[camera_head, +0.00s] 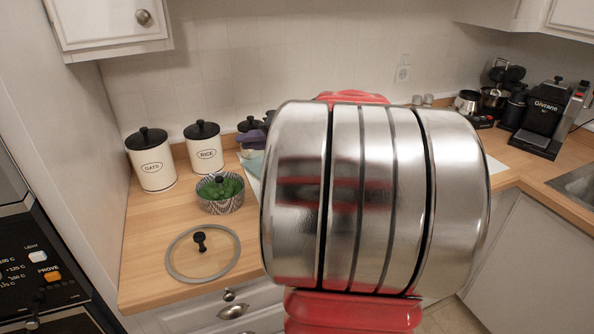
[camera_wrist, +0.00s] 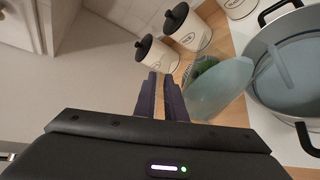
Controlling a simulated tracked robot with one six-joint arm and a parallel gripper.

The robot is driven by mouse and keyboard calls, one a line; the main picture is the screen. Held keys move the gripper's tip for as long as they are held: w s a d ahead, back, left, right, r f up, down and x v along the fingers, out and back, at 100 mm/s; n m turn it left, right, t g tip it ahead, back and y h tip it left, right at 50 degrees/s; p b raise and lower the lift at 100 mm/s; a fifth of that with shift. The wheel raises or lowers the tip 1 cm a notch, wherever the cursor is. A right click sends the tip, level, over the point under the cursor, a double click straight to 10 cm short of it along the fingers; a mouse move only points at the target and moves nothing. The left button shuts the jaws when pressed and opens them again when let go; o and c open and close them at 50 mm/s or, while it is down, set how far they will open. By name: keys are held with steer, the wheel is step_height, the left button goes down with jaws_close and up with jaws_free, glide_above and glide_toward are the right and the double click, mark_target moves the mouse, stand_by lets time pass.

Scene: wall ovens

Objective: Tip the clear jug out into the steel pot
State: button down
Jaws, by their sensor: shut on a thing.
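In the wrist view, the clear jug (camera_wrist: 215,92) is a pale bluish, see-through shape just right of my gripper's fingers. My gripper (camera_wrist: 161,78) is shut on the jug; the exact grip is hard to make out. The jug looks tilted, its right end close to the near-left rim of the steel pot. The steel pot (camera_wrist: 252,48) is wide and open, with black handles and a bluish inside, at the right of the wrist view. I cannot tell whether anything is flowing from the jug. In the head view my arm hides the jug and most of the pot area.
An oats canister (camera_head: 152,170), a rice canister (camera_head: 207,158), a patterned bowl (camera_head: 221,203) of green food and a glass lid (camera_head: 185,257) stand on the left counter. A black coffee machine (camera_head: 542,118) stands at the right, near a sink (camera_head: 578,182). An oven (camera_head: 30,275) is at far left.

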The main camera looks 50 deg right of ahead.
steer(key=shift+s+d+r+m+y, duration=0.15)
steer(key=shift+d+r+m+y, duration=0.35)
steer(key=shift+d+r+m, duration=0.55)
stand_by(0.6)
steer(key=shift+s+d+r+m+t+y, duration=0.15)
steer(key=shift+d+r, duration=0.15)
steer(key=shift+d, duration=0.2)
steer(key=shift+s+d+r+m+t+y, duration=0.1)
steer(key=shift+d+r+t, duration=0.15)
steer(key=shift+d, duration=0.3)
steer(key=shift+s+d+r+m+t+y, duration=0.1)
steer(key=shift+d+r, duration=0.25)
steer(key=shift+d, duration=0.15)
steer(key=shift+s+d+r+m+y+b, duration=0.1)
steer(key=shift+d+r+m+y+b, duration=0.2)
steer(key=shift+d+r+m, duration=0.4)
steer(key=shift+w+a+f+n+h, duration=0.1)
steer(key=shift+a+f+n+h, duration=0.1)
steer(key=shift+a+f+n, duration=0.35)
steer(key=shift+w+a+f+n+h, duration=0.15)
steer(key=shift+a+f+n+h, duration=0.15)
steer(key=shift+a, duration=0.5)
steer(key=shift+w+a+f+n+h, duration=0.15)
steer(key=shift+a+f+n, duration=0.25)
steer(key=shift+a, duration=0.25)
steer(key=shift+g, duration=0.3)
